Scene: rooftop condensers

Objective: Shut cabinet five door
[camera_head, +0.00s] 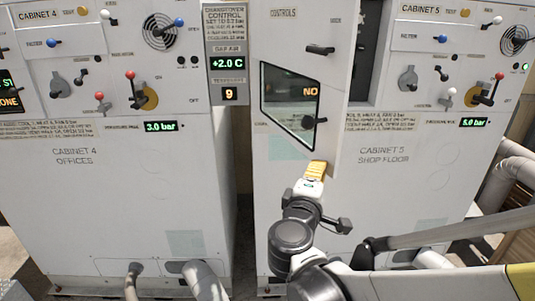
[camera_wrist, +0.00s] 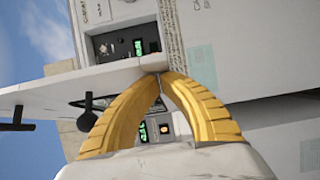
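Cabinet 5 (camera_head: 400,190), labelled shop floor, stands at the right in the head view. Its door (camera_head: 290,50), marked controls, stands open toward me, with a dark gap (camera_head: 364,60) showing at its right. The door has a window and a black handle (camera_head: 320,50). My gripper (camera_head: 317,166) has its yellow fingers at the door's lower right corner. In the wrist view the fingertips (camera_wrist: 160,76) meet, with nothing visible between them. They are at the edge of the door panel (camera_wrist: 75,88); whether they touch it is hard to tell.
Cabinet 4 (camera_head: 80,180) stands at the left with a narrow gap between. A changeover control panel (camera_head: 228,60) sits between the cabinets. Valves, levers and switches project from both fronts. Pipes (camera_head: 205,280) stand low in front of cabinet 4, and more (camera_head: 515,170) at the far right.

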